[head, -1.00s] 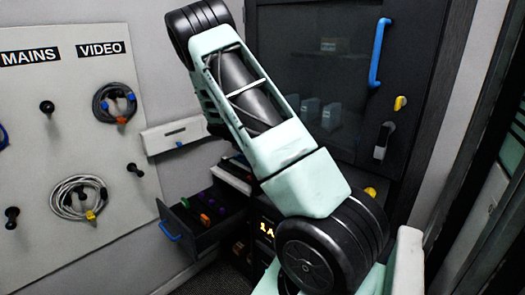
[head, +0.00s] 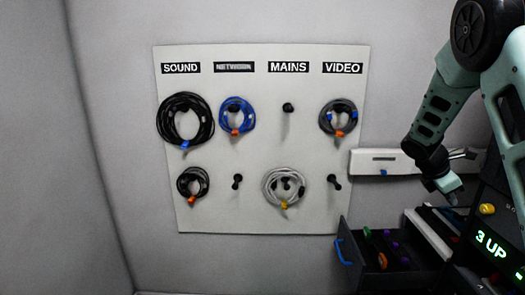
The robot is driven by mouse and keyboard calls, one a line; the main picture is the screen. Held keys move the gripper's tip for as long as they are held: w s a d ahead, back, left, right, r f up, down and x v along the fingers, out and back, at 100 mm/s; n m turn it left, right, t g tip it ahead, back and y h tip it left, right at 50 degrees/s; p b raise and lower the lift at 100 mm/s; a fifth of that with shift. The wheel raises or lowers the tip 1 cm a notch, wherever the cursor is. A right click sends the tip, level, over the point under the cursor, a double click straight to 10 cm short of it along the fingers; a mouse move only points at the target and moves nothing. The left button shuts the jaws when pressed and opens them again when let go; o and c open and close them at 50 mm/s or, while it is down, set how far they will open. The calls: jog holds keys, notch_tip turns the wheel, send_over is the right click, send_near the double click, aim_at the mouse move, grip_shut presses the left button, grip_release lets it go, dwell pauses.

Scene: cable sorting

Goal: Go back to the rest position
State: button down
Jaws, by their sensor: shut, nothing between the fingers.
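My arm comes down from the upper right. My gripper (head: 447,184) is small in the picture, at the arm's lower end, in front of the pale wall rail and above the open drawer. It is shut and holds nothing. The cable board (head: 262,155) hangs on the wall to its left, well apart from it in the picture. The fine shape of the fingertips is hard to make out.
Coiled cables hang on several pegs; the upper MAINS peg (head: 288,107) and two lower pegs are bare. An open drawer (head: 375,258) with coloured items juts out below. A lit display (head: 491,244) reads "3 UP". The left wall is clear.

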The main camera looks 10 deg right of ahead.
jog(key=s+a+f+m+t+y+b, duration=0.1)
jog(key=s+a+m+y, duration=0.15)
jog(key=a, duration=1.25)
jog(key=s+a+f+m+t+y+b, duration=0.1)
jog(key=a+y, duration=0.2)
jog(key=a, duration=1.3)
jog(key=s+a+m+y+b, duration=0.1)
jog(key=s+a+m+y, duration=0.1)
jog(key=s+a, duration=1.6)
jog(key=s+m, duration=0.1)
jog(key=s, duration=0.1)
jog(key=shift+s+f+g+y, duration=0.15)
jog(key=shift+s+g+y, duration=0.15)
jog(key=shift+s+y, duration=0.05)
